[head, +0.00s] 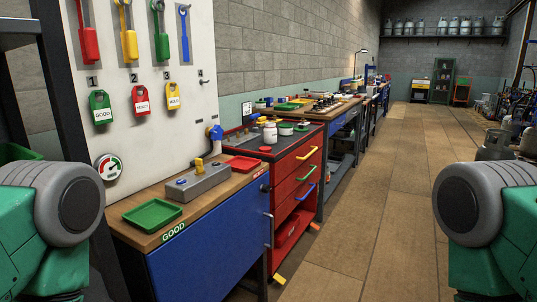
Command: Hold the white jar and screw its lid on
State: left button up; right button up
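A small white jar (270,133) stands upright on the red tool cabinet (290,177) right of the picture's centre-left, some way off. A separate lid cannot be made out at this size, and I cannot tell whether the jar's mouth is covered. Neither of my grippers is in view; only the green and grey upper parts of my two arms show at the lower left and lower right edges.
A blue workbench (208,248) with a green tray (152,215), a grey box (198,182) and a red tray (243,164) stands nearer. A tool board (140,60) rises behind it. The wooden floor (385,215) is open on the right; a gas cylinder (496,146) stands there.

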aim_at(270, 130)
jog(key=i+u, duration=0.1)
jog(key=u, duration=0.35)
jog(key=l+u, duration=0.15)
jog(key=u, duration=0.25)
jog(key=i+l+u, duration=0.1)
jog(key=u, duration=0.35)
jog(key=i+l+u, duration=0.15)
jog(key=l+u, duration=0.25)
jog(key=l, duration=0.5)
jog(key=l+u, duration=0.35)
jog(key=l, duration=0.5)
jog(key=k+l+u, duration=0.1)
jog(key=l+u, duration=0.3)
jog(key=l, duration=1)
jog(key=k+l, duration=0.15)
jog(key=l, duration=0.8)
jog(key=k+l, duration=0.15)
jog(key=l, duration=0.3)
